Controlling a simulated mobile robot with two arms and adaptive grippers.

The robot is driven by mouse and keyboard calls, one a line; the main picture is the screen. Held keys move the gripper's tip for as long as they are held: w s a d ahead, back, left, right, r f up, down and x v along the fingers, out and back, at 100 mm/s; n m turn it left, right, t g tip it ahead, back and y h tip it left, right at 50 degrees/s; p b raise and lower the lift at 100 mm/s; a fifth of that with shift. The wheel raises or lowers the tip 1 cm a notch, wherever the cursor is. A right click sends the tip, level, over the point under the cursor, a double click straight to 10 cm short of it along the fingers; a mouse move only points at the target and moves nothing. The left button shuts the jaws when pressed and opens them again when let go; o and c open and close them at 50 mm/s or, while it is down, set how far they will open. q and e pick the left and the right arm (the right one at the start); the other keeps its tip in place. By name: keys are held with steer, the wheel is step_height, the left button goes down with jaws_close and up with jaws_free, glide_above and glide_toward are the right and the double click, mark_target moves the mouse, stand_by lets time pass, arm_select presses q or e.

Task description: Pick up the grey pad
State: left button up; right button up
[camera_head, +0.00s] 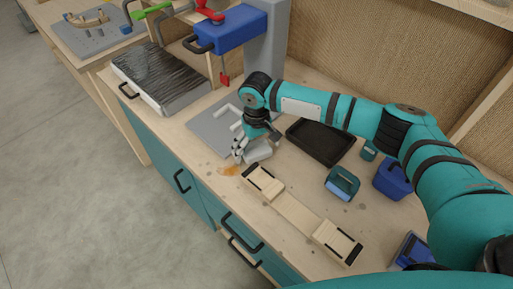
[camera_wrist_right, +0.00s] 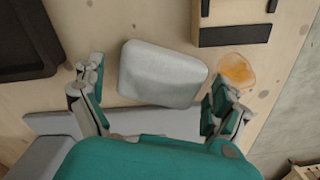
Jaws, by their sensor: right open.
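The grey pad (camera_wrist_right: 160,73) is a light grey block with rounded edges. In the right wrist view it lies between the two spread fingers of my right gripper (camera_wrist_right: 159,72), with a gap on each side. In the head view the pad (camera_head: 260,151) lies on the wooden worktop, beside the grey board, partly hidden by the gripper. My right gripper (camera_head: 242,148) is open, empty and low over the pad. My left gripper is not in view.
A grey board (camera_head: 205,131) with light pieces lies left of the pad. A black tray (camera_head: 321,141) is behind right. A wooden fixture with black ends (camera_head: 297,213) lies in front, near an orange stain (camera_head: 229,170). A teal-blue item (camera_head: 341,184) and blue bin (camera_head: 392,180) stand right.

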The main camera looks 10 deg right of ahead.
mark_target(256, 147)
steer(key=shift+f, duration=0.1)
steer(key=shift+c, duration=0.3)
steer(key=c, duration=0.8)
step_height(256, 147, up, 10)
steer(key=shift+r+b, duration=0.1)
steer(key=shift+b, duration=0.8)
